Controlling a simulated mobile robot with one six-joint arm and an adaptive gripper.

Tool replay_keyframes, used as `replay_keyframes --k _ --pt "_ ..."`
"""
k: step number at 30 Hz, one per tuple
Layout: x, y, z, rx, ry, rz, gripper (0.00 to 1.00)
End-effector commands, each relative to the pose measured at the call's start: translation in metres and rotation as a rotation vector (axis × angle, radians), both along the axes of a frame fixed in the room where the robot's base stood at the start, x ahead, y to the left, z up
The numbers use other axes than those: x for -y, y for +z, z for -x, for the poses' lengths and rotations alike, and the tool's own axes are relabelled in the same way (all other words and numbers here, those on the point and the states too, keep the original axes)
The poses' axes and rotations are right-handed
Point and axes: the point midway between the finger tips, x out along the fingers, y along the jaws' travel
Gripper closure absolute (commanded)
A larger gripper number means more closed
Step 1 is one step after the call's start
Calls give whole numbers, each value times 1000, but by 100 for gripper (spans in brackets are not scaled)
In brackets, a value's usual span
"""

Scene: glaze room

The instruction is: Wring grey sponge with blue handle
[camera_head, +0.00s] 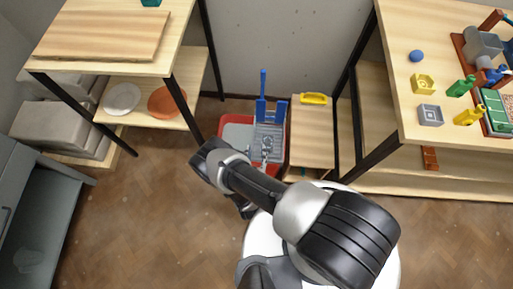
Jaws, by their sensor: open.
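A red bucket (276,168) stands on the floor just beyond my arm, between the two tables. A grey ribbed piece (267,131) with blue side parts (261,108) and an upright blue handle (263,82) sits over the right part of the bucket. A lighter grey area fills the left part. I cannot tell whether the grey piece is the sponge or a wringer in the bucket. My arm reaches left across the bucket's near side. The fingers of my gripper cannot be made out, and my arm hides what lies beneath it.
A low wooden stand (311,143) with a yellow item (314,98) is right of the bucket. The right table (421,60) carries a grey block (430,115) and several small items. The left shelf holds a white plate (122,99) and an orange plate (166,102). Floor at lower left is clear.

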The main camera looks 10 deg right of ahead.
Motion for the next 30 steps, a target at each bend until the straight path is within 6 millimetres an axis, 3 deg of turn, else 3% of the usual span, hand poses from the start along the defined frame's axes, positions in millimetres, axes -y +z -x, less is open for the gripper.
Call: replay_keyframes --k 3,10,30 --pt "-5 5 18 0 8 1 60" --pt "-8 11 38 0 3 -1 60" --pt "-8 13 43 1 0 -2 60"
